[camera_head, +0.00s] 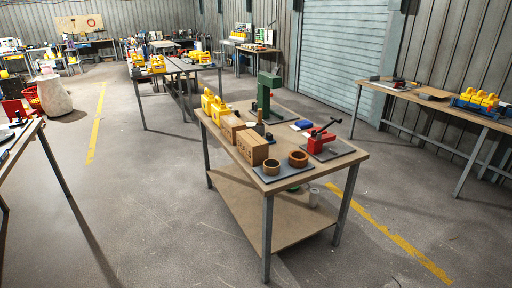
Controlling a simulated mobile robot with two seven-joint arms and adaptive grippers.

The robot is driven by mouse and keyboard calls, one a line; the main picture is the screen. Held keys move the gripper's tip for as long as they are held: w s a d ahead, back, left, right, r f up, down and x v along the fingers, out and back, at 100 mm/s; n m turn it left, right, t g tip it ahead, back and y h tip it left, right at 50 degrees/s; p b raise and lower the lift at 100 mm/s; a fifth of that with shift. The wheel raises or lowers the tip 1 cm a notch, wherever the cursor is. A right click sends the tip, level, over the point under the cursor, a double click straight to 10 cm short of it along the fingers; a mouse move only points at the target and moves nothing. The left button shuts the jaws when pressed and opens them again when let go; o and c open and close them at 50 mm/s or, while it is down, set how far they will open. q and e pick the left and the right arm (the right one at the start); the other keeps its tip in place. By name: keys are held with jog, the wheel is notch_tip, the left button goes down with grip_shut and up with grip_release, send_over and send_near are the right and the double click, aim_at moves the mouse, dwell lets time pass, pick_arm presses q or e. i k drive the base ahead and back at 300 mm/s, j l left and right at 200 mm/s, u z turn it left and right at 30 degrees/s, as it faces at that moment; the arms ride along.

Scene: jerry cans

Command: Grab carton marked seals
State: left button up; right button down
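A brown carton (257,150) with dark lettering on its side stands on the near part of the wooden-topped workbench (330,166) in the middle of the view. The lettering looks like "SEALS" but is small. A second brown carton (231,127) stands just behind it to the left, with no readable marking. Neither of my grippers is in view, and nothing is touching the cartons.
Round brown rings (298,159) sit in front of the carton. A red vise (321,140), a green press (266,96) and yellow jerry cans (213,105) share the bench. Concrete floor (150,220) lies open at left and in front. Another bench (440,103) stands at right.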

aim_at(252, 146)
jog(key=i+j+z, duration=0.25)
jog(key=i, duration=0.25)
jog(key=i+j+z, duration=0.3)
jog(key=i+j, duration=0.1)
jog(key=i, duration=0.1)
